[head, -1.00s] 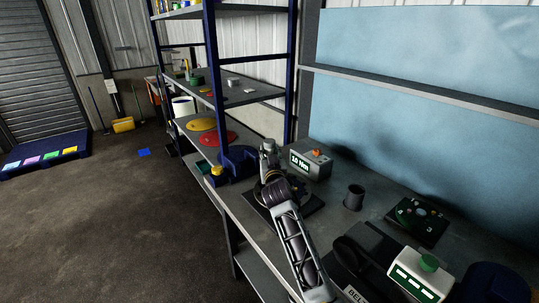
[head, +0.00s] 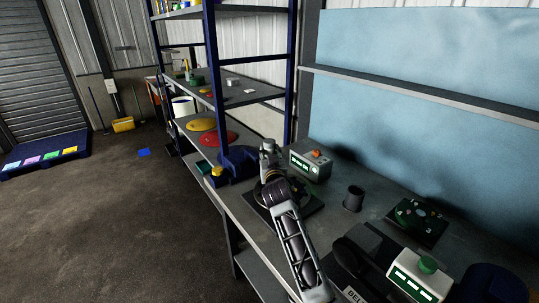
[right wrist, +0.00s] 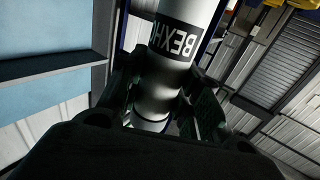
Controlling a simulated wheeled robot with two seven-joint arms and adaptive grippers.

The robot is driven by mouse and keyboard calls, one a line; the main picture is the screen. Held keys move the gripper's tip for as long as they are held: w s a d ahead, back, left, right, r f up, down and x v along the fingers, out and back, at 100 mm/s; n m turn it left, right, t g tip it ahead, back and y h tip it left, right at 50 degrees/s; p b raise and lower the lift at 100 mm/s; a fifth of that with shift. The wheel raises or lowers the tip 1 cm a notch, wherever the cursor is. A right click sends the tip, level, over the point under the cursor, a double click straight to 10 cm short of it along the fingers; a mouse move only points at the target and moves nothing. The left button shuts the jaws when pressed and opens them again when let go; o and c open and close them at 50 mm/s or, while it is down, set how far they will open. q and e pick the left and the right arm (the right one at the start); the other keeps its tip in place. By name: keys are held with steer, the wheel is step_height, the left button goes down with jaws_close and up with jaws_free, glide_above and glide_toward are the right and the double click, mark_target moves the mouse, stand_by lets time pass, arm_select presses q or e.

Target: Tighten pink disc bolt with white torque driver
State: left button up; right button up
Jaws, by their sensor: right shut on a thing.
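My right gripper (head: 268,170) is at the near bench, its arm reaching up from the bottom of the head view. It is shut on the white torque driver (head: 267,146), whose light top shows above the fingers. In the right wrist view the driver (right wrist: 184,40) is a white cylinder with a black lettered band, between the dark fingers (right wrist: 155,105). The driver's tip is hidden, so I cannot tell whether it touches a bolt. No pink disc or its bolt is clearly visible. My left gripper is not in view.
A grey box with a green display and orange knob (head: 311,163) stands right of the gripper. A dark plate (head: 310,204) lies beneath it. A dark cup (head: 353,198), green board (head: 419,221) and white box with green button (head: 420,276) are further right. Blue shelving (head: 211,90) rises behind.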

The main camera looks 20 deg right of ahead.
mark_target(271, 145)
steer(key=shift+r+p, duration=1.55)
steer(key=shift+r, duration=0.8)
steer(key=shift+d, duration=0.1)
